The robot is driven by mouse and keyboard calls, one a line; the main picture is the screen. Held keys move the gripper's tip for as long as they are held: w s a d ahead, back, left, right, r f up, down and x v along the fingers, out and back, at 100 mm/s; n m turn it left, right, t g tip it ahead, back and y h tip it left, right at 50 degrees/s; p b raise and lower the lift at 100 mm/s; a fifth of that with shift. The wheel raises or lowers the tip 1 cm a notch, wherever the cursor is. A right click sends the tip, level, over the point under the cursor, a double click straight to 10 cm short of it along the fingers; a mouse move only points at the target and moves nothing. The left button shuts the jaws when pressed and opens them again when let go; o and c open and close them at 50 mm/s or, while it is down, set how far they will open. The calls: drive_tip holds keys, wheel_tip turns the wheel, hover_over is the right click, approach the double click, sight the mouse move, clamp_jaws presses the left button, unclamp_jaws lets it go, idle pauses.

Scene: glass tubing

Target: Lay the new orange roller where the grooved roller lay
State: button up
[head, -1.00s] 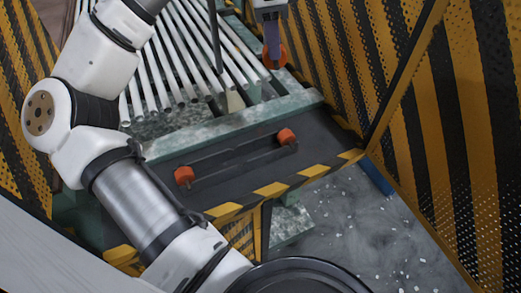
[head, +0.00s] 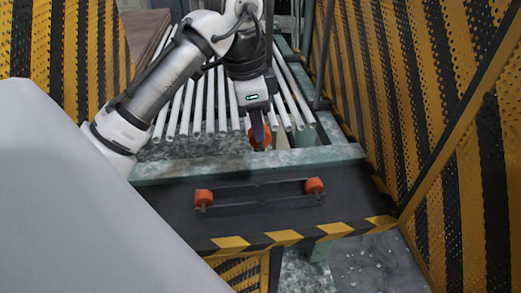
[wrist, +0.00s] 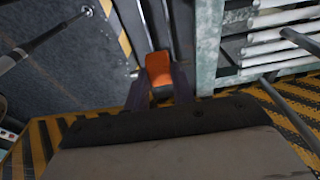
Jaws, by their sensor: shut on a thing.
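My gripper (head: 258,128) is shut on an orange roller (head: 261,138), held just behind the green crossbeam in the head view. In the wrist view the orange roller (wrist: 159,68) sits between the dark fingertips (wrist: 160,88). Two other small orange rollers, one left (head: 203,198) and one right (head: 315,186), sit at the ends of a dark slotted frame (head: 260,192) on the black shelf. I cannot make out the grooved roller in either view.
White glass tubes (head: 197,110) lie side by side behind the green crossbeam (head: 315,156). The black shelf (head: 165,210) has a yellow-black front edge (head: 283,237). Striped perforated guard panels (head: 440,90) close the right side. A grey speckled floor (head: 372,262) lies below.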

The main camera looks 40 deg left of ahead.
wheel_tip(320, 180, down, 17)
drive_tip(key=b, duration=1.4)
drive_tip(key=shift+r+b, duration=0.1)
drive_tip(key=shift+b, duration=0.3)
drive_tip(key=shift+f, duration=0.45)
drive_tip(key=o, duration=1)
drive_tip(key=r, duration=0.4)
drive_tip(key=s+r+p, duration=0.1)
drive_tip(key=r, duration=0.3)
drive_tip(key=a+r, duration=0.1)
drive_tip(key=r, duration=0.4)
drive_tip(key=shift+s, duration=0.2)
